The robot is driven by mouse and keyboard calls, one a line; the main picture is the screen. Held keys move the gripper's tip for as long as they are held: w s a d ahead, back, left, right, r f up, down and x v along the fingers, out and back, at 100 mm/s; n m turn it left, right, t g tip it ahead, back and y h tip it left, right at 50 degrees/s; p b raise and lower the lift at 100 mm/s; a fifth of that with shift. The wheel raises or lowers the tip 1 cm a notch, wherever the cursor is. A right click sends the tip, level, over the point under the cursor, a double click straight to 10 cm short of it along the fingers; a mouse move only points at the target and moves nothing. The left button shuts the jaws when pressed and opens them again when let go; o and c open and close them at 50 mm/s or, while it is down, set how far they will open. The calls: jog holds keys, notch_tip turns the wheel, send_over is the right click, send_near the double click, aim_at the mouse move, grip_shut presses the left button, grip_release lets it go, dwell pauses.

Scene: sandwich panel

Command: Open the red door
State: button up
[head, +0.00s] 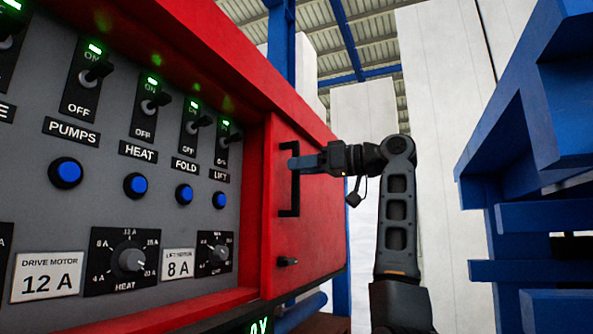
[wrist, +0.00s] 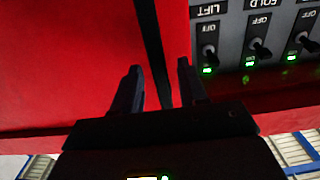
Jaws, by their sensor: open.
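The red door (head: 325,225) is at the right end of the control panel and looks shut. A black upright handle (head: 289,200) is on the door near its left edge. My gripper (head: 294,162) is at the upper part of this handle, reaching in from the right. In the wrist view, my open gripper (wrist: 160,68) has one finger on each side of a dark bar (wrist: 152,35), which looks like the handle. I cannot tell whether either finger touches it. The red door face (wrist: 65,75) fills the left of that view.
Left of the door is a grey panel (head: 110,190) with switches, blue buttons and dials. A small dark knob (head: 288,261) sits below the handle. Blue steel framing (head: 545,110) stands to the right, with open space between it and my arm.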

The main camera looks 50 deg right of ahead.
jog(key=b+v, duration=0.1)
jog(key=v, duration=0.4)
jog(key=shift+s+d, duration=0.1)
jog(key=shift+s, duration=0.2)
jog(key=shift+s, duration=0.1)
